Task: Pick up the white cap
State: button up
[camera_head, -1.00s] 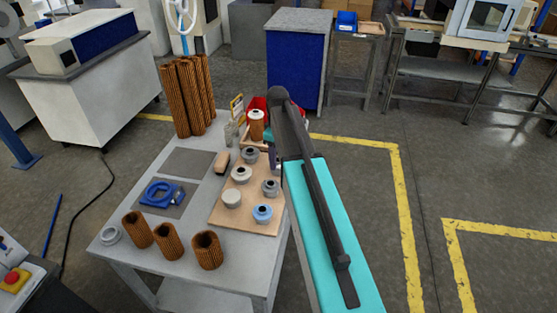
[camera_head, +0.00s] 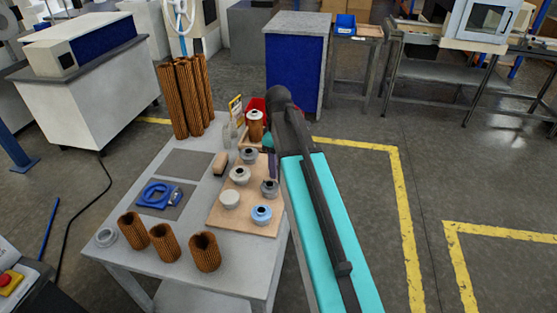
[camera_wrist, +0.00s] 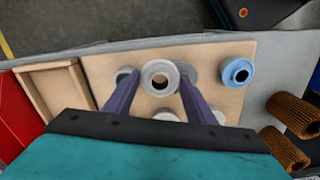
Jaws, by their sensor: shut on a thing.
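My gripper (camera_wrist: 159,80) is shut on a pale, ring-shaped white cap (camera_wrist: 160,89), whose round opening faces the wrist camera. The cap sits between the two purple fingers over the wooden board (camera_wrist: 104,66). It looks larger than the caps around it; its exact height above the board is hard to tell. In the head view, my arm hides the held cap and most of the gripper. On the board stand a blue cap (camera_head: 261,214), a cream-white cap (camera_head: 229,199), another pale cap (camera_head: 239,175) and grey caps (camera_head: 249,156).
Brown pleated cartridges (camera_head: 205,252) stand at the table's front edge, with taller ones (camera_head: 171,100) at the back. A blue ring tool (camera_head: 157,194) lies on a dark mat to the left. A capped cartridge (camera_head: 255,128) stands behind the board. A wooden tray (camera_wrist: 84,86) lies beside it.

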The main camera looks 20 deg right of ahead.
jog(key=s+a+b, duration=0.1)
jog(key=s+a, duration=0.1)
jog(key=s, duration=0.6)
jog(key=shift+a+r, duration=0.4)
jog(key=w+a+m, duration=0.2)
jog(key=w+a, duration=0.6)
jog(key=a, duration=0.1)
jog(key=shift+w+a+r+m, duration=0.15)
jog(key=shift+w+a+m, duration=0.05)
jog(key=shift+a+m, duration=0.1)
jog(key=shift+s, duration=0.1)
dwell(0.3)
